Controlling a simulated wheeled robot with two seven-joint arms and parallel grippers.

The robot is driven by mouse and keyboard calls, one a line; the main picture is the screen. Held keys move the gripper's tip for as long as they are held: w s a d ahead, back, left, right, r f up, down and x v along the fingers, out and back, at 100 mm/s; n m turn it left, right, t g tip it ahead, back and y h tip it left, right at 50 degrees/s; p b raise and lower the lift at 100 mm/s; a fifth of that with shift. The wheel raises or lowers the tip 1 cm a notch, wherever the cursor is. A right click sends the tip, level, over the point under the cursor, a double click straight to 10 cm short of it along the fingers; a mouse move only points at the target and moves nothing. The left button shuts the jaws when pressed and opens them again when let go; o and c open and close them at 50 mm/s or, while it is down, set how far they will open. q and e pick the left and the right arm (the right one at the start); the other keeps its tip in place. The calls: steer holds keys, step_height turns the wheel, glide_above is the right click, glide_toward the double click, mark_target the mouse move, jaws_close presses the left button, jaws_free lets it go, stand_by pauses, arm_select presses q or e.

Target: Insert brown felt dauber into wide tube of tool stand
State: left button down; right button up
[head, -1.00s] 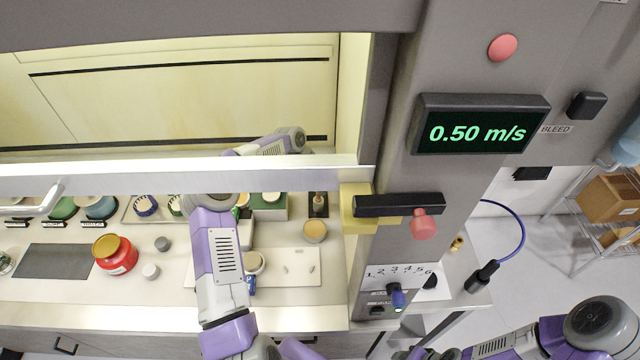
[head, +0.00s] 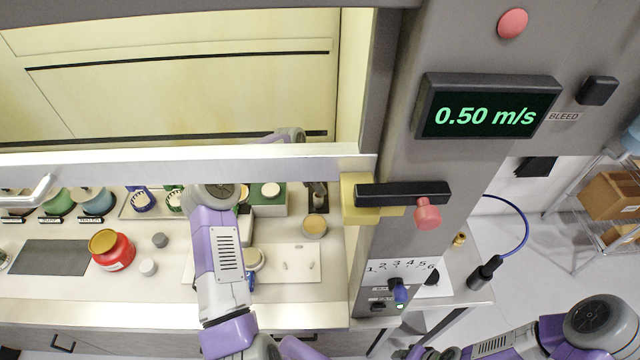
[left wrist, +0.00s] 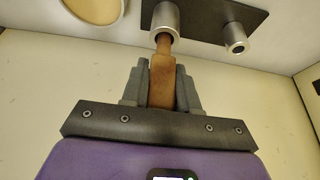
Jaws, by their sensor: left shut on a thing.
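My left gripper (left wrist: 162,85) is shut on the brown dauber (left wrist: 163,75), whose handle is between the two grey fingers. The dauber's far end meets the mouth of the wide metal tube (left wrist: 166,18) and seems to be inside it; how deep I cannot tell. The narrower tube (left wrist: 235,38) stands to the right on the same dark stand base (left wrist: 205,12). In the head view the tool stand (head: 318,205) is small, at the back right of the worktop, and the sash bar hides much of my left gripper. My right gripper is out of view.
The sash bar (head: 150,166) crosses above the worktop. A round tan-topped jar (head: 314,226) stands just in front of the stand, and a green box (head: 268,200) is to its left. A white board (head: 295,265) and red jar (head: 112,250) lie nearer the front.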

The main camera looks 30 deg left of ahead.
arm_select(q)
steer(key=shift+f+b, duration=0.45)
steer(key=shift+f, duration=0.25)
steer(key=c, duration=0.8)
jaws_free()
steer(key=shift+r, duration=0.1)
steer(key=v, duration=0.7)
steer(key=shift+s+a+r, duration=0.1)
steer(key=shift+r, duration=0.15)
